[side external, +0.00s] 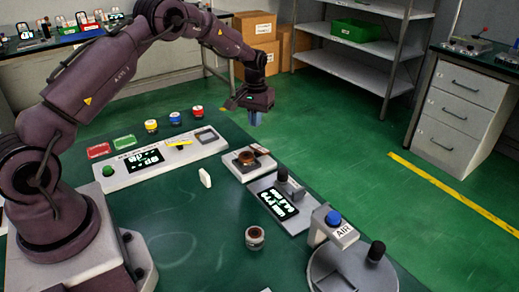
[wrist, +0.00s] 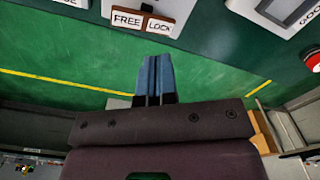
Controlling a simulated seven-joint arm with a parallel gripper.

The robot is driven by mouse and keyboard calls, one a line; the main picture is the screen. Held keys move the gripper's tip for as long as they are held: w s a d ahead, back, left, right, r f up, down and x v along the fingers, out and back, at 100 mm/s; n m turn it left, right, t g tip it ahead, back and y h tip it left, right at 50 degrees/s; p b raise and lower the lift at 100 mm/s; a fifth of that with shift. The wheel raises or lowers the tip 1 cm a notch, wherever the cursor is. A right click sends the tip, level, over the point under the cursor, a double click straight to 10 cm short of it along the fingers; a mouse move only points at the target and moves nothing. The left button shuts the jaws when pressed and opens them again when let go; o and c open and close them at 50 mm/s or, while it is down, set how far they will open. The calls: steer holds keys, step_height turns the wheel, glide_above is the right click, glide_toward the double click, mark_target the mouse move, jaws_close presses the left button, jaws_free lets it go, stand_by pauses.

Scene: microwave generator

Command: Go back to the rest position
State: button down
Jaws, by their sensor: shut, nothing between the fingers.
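My gripper (side external: 256,118) is raised at the far side of the green worktable (side external: 150,225), with its blue-grey fingers pointing down. In the wrist view its fingers (wrist: 154,78) lie side by side, shut and empty. They are apart from everything on the table. In the wrist view a device with a brown FREE/LOCK plate (wrist: 143,20) shows above the fingertips.
A long control panel (side external: 160,160) with a display, a device with a brown round part (side external: 247,158), a display unit (side external: 280,203) and an AIR stand (side external: 335,228) stand on the table. A small jar (side external: 254,238) and a white piece (side external: 205,177) are nearer the middle.

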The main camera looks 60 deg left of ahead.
steer(key=shift+s+f, duration=0.1)
steer(key=s+d+r+m+t, duration=0.2)
steer(key=s+d+r, duration=0.4)
steer(key=s+r, duration=0.2)
steer(key=s+d+r+m+t, duration=0.1)
steer(key=s+d+r, duration=0.5)
steer(key=s, duration=0.6)
steer(key=s+d+r+m+t, duration=0.2)
steer(key=s+d+r, duration=0.4)
steer(key=s+r, duration=0.4)
steer(key=shift+m+t, duration=0.3)
steer(key=shift+m, duration=0.2)
steer(key=shift+d, duration=0.1)
